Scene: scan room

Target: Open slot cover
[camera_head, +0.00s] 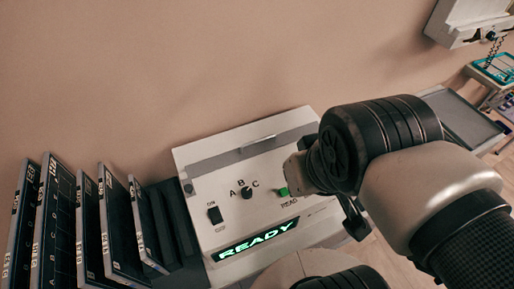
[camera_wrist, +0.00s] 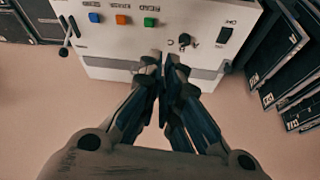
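The white scanner (camera_head: 207,180) stands against the wall. A grey strip with a pale raised handle (camera_head: 258,142), which looks like the slot cover, runs along its back top and appears closed. The scanner shows upside down in the wrist view (camera_wrist: 112,42), where the strip is partly hidden behind my fingers. My gripper (camera_wrist: 164,62) has its fingertips together, over the scanner's back part, with nothing visible between them. In the head view my wrist hides most of the gripper, to the right of the handle; the handle itself looks untouched.
The front panel has an A-B-C knob (camera_head: 247,192), a power switch (camera_head: 215,214), a green button (camera_head: 283,191) and a lit READY display (camera_head: 255,240). Dark plates (camera_head: 88,222) stand in a rack at left. A grey tray (camera_head: 465,118) is at right.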

